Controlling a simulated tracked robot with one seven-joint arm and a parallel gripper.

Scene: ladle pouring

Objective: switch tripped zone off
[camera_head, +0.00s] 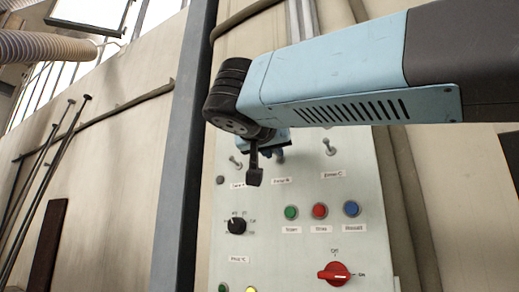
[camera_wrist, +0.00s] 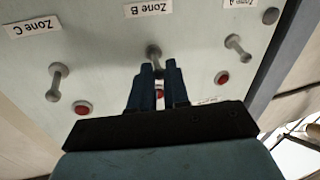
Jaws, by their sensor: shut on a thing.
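In the wrist view my gripper (camera_wrist: 158,66) is shut on the metal toggle lever of Zone B (camera_wrist: 153,51), the middle one of three. Its fingers come close to the panel face. The Zone C lever (camera_wrist: 57,80) stands to the left and the Zone A lever (camera_wrist: 236,44) to the right. Red lamps sit near the levers of Zone C (camera_wrist: 82,107), Zone B (camera_wrist: 160,93) and Zone A (camera_wrist: 222,78); I cannot tell which is lit. In the head view my gripper (camera_head: 268,160) hides much of the middle lever.
Below the levers on the panel are a black selector knob (camera_head: 236,226), green (camera_head: 291,212), red (camera_head: 319,211) and blue (camera_head: 351,208) buttons, and a red rotary switch (camera_head: 334,274). A dark post (camera_head: 186,150) runs along the panel's left side. Long rods (camera_head: 45,180) lean farther left.

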